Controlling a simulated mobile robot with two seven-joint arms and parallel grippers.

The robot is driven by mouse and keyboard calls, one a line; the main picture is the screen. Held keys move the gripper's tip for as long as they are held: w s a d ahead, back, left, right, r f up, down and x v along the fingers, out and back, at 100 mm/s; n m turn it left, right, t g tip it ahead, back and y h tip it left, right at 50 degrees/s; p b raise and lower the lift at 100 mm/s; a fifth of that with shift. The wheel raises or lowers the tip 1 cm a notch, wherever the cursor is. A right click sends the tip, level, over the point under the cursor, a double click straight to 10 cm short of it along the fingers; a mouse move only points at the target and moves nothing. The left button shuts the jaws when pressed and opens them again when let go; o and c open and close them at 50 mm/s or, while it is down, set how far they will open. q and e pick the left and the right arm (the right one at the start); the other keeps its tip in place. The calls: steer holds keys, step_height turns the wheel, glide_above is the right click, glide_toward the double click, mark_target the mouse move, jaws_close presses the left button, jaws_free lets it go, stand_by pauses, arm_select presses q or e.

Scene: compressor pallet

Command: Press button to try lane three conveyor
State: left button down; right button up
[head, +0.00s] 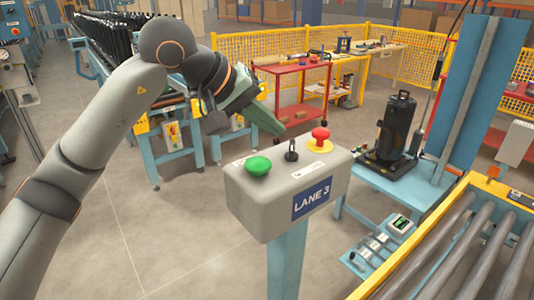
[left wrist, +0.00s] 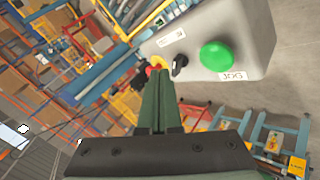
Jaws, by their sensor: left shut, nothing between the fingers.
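The grey control box (head: 245,193) stands on a blue post and carries a blue "LANE 3" plate (head: 311,199). Its top has a green button (head: 258,166) at left, a black selector switch (head: 291,151) in the middle and a red mushroom button (head: 320,134) on a yellow collar at right. My left gripper (head: 279,130) is shut and empty, above and behind the box's far edge. In the left wrist view, the green button (left wrist: 217,55) is beside a "JOG" label, right of the shut fingers (left wrist: 160,78). The fingers partly cover the red button there. My right gripper is not in view.
A roller conveyor (head: 445,262) with a yellow rail is at lower right. A black compressor (head: 394,128) stands on a blue stand behind the box. A red cart (head: 303,92) and yellow fence (head: 240,47) are farther back. Floor left of the box is clear.

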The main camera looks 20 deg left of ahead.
arm_select(q)
steer(key=a+r+y, duration=0.1)
steer(key=w+a+r+t+y, duration=0.1)
steer(key=a+r, duration=0.1)
steer(key=shift+w+a+r, duration=0.15)
steer(key=shift+a+r, duration=0.05)
steer(key=shift+a, duration=0.1)
steer(key=shift+f, duration=0.15)
steer(key=b, duration=0.7)
glide_toward(262, 160)
steer(key=w+f, duration=0.1)
steer(key=w+d+f, duration=0.2)
steer(key=w, duration=0.1)
steer(key=shift+w+d, duration=0.1)
steer(key=shift+d, duration=0.1)
stand_by(1.1)
steer(key=shift+f, duration=0.4)
steer(key=shift+f+b, duration=0.7)
stand_by(0.6)
steer(key=shift+r, duration=0.1)
steer(key=shift+r+p, duration=0.9)
steer(key=shift+r, duration=0.1)
